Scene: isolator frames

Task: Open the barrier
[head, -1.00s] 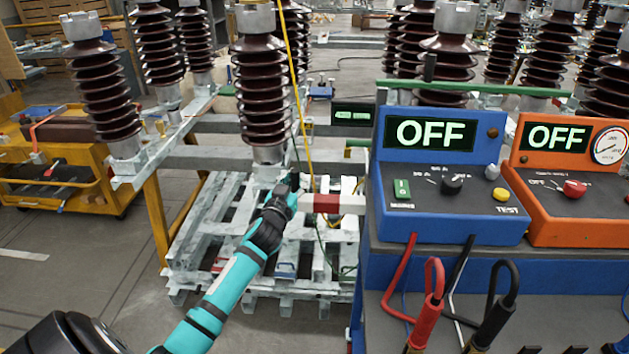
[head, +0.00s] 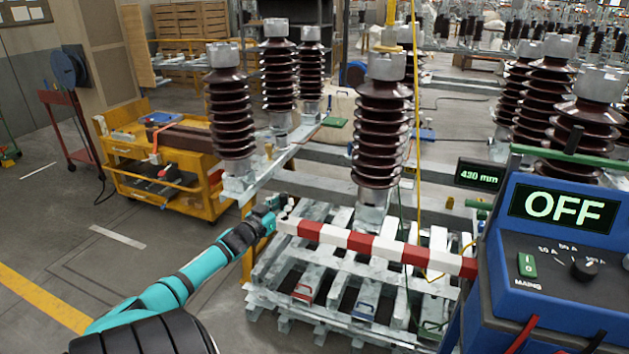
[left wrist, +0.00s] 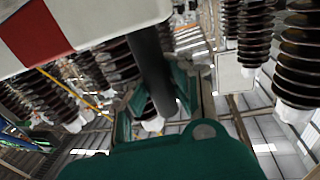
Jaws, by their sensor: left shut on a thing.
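The barrier (head: 362,244) is a red and white striped bar. It runs from the blue test cart at the right to a white end at the left, in front of the pale pallet rack. My left gripper (head: 272,215) is at this left end. In the left wrist view the striped bar (left wrist: 75,28) fills the upper left. There the teal fingers of my left gripper (left wrist: 157,100) are shut around a dark upright handle (left wrist: 152,65) beside the bar. The far end of the bar is partly hidden by the cart. My right gripper is not in view.
A blue test unit (head: 560,240) reads OFF, and a small display (head: 480,176) reads 430 mm. Brown insulators (head: 382,135) stand behind the barrier on a grey frame. A yellow cart (head: 165,165) stands at the left. The floor (head: 70,235) at the left is clear.

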